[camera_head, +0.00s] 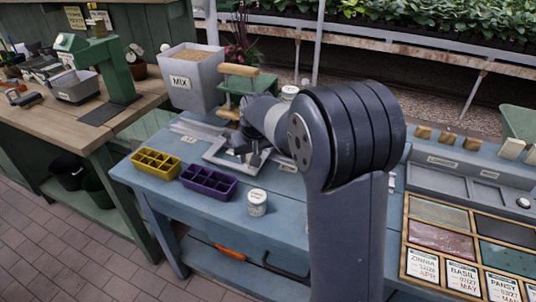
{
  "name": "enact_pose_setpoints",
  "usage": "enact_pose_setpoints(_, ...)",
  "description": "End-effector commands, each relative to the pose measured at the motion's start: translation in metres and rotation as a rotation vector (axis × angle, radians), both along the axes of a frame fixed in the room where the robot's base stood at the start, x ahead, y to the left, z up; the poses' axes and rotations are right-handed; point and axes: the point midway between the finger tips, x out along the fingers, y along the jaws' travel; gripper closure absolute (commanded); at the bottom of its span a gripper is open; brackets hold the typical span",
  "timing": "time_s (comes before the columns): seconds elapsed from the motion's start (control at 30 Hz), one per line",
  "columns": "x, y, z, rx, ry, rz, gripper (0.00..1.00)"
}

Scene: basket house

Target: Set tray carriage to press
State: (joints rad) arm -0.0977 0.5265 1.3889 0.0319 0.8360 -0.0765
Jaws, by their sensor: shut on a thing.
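The tray carriage (214,155) is a pale grey flat frame on a metal rail (193,127) that runs across the blue bench. The press (263,84) is a green frame with wooden handles, standing behind the carriage. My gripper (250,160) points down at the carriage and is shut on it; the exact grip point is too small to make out. Small labels (189,140) lie along the rail, but I cannot read them. My arm hides the right part of the rail.
A yellow cell tray (156,163), a purple cell tray (208,182) and a white jar (257,203) stand along the bench front. A grey MIX bin (186,88) stands at the back left. A seed-packet display (465,232) is at the right.

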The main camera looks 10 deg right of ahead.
Motion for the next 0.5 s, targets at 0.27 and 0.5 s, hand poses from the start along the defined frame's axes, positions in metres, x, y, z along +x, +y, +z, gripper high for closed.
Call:
enact_pose_setpoints(0.27, 0.015, 0.021, 0.001, 0.000, -0.004, 0.000, 1.00)
enact_pose_setpoints(0.5, 0.015, 0.020, 0.001, 0.000, -0.005, -0.001, 1.00)
